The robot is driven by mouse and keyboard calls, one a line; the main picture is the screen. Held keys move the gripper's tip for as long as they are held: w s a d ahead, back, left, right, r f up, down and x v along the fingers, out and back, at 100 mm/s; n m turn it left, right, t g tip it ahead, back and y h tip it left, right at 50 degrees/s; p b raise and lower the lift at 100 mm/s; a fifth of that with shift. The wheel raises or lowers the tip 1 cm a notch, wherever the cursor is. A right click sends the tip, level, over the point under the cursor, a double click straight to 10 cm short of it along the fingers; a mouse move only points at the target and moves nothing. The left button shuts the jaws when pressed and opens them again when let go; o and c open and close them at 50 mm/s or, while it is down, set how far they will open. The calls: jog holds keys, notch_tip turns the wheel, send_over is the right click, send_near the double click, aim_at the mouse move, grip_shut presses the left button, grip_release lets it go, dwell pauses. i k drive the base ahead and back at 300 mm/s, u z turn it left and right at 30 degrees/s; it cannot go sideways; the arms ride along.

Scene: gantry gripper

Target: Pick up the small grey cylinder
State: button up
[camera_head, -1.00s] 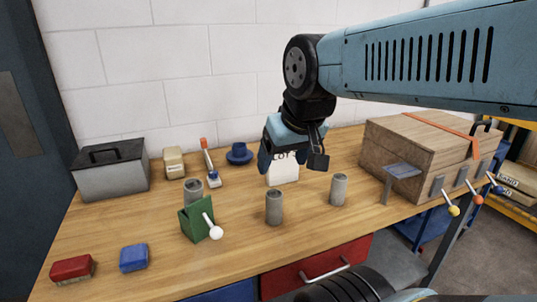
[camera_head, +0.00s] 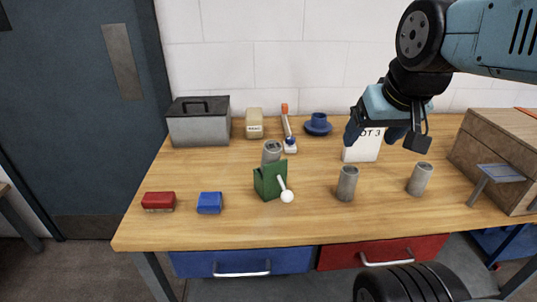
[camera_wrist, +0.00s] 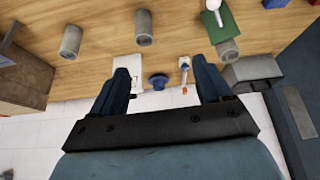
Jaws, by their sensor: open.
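Three similar grey cylinders stand on the wooden bench; I cannot tell which is the small one. One cylinder (camera_head: 347,185) stands near the front middle, and another (camera_head: 420,179) is to its right. The third cylinder (camera_head: 271,152) is behind a green lever block (camera_head: 268,182), which hides its lower part. The wrist view shows the three as well: the right one (camera_wrist: 70,42), the middle one (camera_wrist: 143,27) and the one by the green block (camera_wrist: 228,50). My gripper (camera_head: 385,130) is open and empty, above and behind the cylinders, in front of a white lot card (camera_head: 361,150).
A grey toolbox (camera_head: 198,125), a beige block (camera_head: 254,124), an orange-handled tool (camera_head: 288,130) and a blue round piece (camera_head: 317,125) line the back. Red (camera_head: 158,201) and blue (camera_head: 209,203) blocks lie front left. A wooden crate (camera_head: 500,155) stands right.

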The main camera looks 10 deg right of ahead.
aim_at(272, 151)
jog(key=z, duration=1.35)
jog(key=i, duration=0.1)
jog(key=u, duration=2.8)
jog(key=k, duration=0.85)
jog(key=z, duration=1.35)
jog(key=i, duration=0.5)
jog(key=u, duration=0.1)
